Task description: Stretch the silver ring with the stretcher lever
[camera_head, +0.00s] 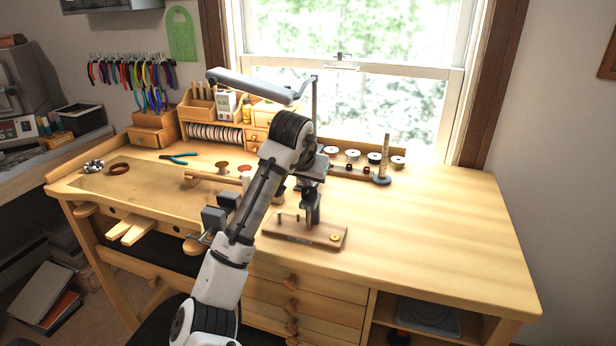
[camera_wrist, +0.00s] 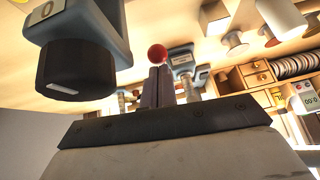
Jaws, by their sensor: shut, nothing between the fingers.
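My gripper (camera_wrist: 156,70) is shut and empty in the wrist view, its dark fingers together. A red ball knob (camera_wrist: 157,53) shows right at its fingertips; I cannot tell whether they touch. A blue-grey body with a black round part (camera_wrist: 78,66) stands close beside the gripper. The silver ring cannot be made out.
The wooden board (camera_head: 290,236) carries pegs and a small yellow disc. A grey vise (camera_head: 213,219) sits at the front edge. Pliers (camera_head: 178,157) and a brown ring-shaped item (camera_head: 119,169) lie left. Spools and a tapered post (camera_head: 383,172) stand behind. The bench's right side (camera_head: 440,230) is clear.

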